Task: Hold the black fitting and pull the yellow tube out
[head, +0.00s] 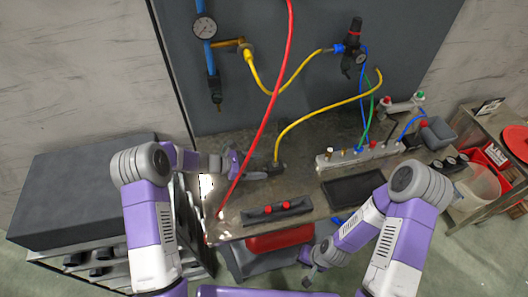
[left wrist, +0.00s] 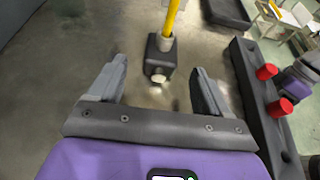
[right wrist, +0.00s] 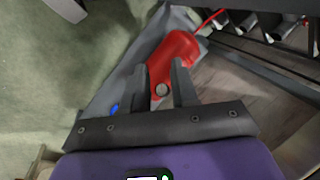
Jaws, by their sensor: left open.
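The black fitting (head: 279,166) lies on the bench top, with the yellow tube (head: 318,110) rising from it and curving up to the right. In the left wrist view the black fitting (left wrist: 162,58) is a dark block with a grey collar around the yellow tube (left wrist: 173,16). My left gripper (head: 259,170) is open and points at the fitting from the left. In its wrist view the fitting is ahead, centred between the fingers and apart from them. My right gripper (head: 306,271) is in front of the bench, away from the fitting. Its fingers (right wrist: 165,68) are a small gap apart, with nothing visibly held.
A black rack with red knobs (head: 278,209) stands at the bench's front. A black tray (head: 352,189) and a grey manifold (head: 360,155) are to the right. A red hose (head: 263,120) hangs across beside my left gripper. A red object (head: 280,238) is below the bench edge.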

